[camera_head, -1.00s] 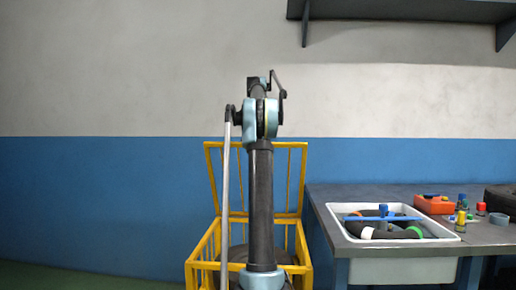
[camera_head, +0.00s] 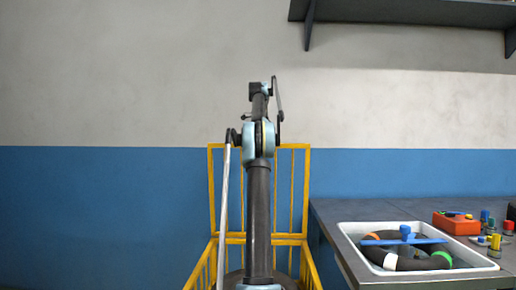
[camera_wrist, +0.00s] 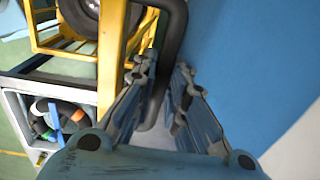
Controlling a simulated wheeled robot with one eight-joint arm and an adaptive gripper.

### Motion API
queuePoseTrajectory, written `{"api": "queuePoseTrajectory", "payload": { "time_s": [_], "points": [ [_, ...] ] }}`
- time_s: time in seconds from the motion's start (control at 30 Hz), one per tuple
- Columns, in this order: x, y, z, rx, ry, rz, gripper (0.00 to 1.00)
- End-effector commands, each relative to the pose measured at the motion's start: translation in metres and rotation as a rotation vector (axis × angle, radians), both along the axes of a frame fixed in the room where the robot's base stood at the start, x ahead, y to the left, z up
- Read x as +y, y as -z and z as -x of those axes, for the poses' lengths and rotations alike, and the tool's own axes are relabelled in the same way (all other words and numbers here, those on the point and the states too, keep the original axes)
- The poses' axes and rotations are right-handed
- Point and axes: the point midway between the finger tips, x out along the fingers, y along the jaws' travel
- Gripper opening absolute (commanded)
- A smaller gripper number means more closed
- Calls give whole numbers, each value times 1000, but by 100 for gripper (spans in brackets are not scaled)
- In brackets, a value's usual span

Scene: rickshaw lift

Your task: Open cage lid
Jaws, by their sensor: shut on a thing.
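The yellow cage (camera_head: 206,264) stands straight ahead in the head view, partly hidden by my arm. Its yellow barred lid (camera_head: 307,190) stands upright at the back of the cage, near the blue wall. In the wrist view, my gripper (camera_wrist: 163,66) has its two fingers on either side of a dark bent bar (camera_wrist: 175,35), and appears shut on it. A yellow bar of the frame (camera_wrist: 110,55) runs just left of the fingers. The exact contact at the fingertips is hard to see. The cage's opening is largely hidden in the head view.
A dark workbench (camera_head: 330,215) stands right of the cage, with a white basin (camera_head: 352,230) holding black hoses. A shelf (camera_head: 420,12) hangs above. The floor left of the cage looks clear.

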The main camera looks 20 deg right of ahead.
Motion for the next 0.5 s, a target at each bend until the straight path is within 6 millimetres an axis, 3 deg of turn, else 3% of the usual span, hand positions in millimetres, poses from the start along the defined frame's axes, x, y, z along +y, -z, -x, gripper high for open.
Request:
{"api": "queuePoseTrajectory", "payload": {
  "time_s": [0.33, 0.37, 0.43, 0.5],
  "points": [
    [-4, -1, 2, -1, 7, -3, 0],
    [-4, -1, 2, -1, 7, -3, 17],
    [-6, -1, 2, -1, 8, -2, 33],
    [-7, -1, 2, -1, 10, -2, 33]
  ]
}}
